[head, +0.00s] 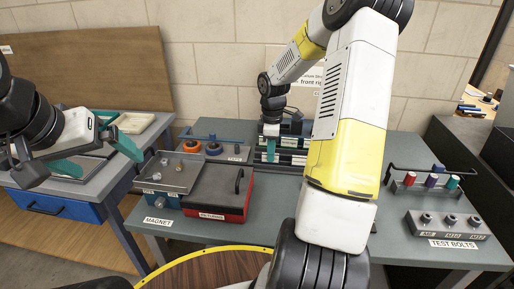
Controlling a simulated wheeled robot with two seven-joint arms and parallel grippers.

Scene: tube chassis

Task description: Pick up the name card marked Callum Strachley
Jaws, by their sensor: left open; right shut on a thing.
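A dark rack (290,158) with several rows of small white strips stands at the back of the table. The strips look like name cards, but their print is too small to read, so I cannot tell which is marked Callum Strachley. My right gripper (271,157) points down at the left part of this rack. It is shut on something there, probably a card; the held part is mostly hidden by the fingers. My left gripper (108,162) is open and empty at the left, with its teal fingers wide apart, away from the rack.
A red drawer box (220,212) and a grey tray (172,174) with small parts stand left of the rack. A test bolts block (447,224) and a rack of coloured plugs (431,183) are right. The table's front middle is partly hidden by my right arm.

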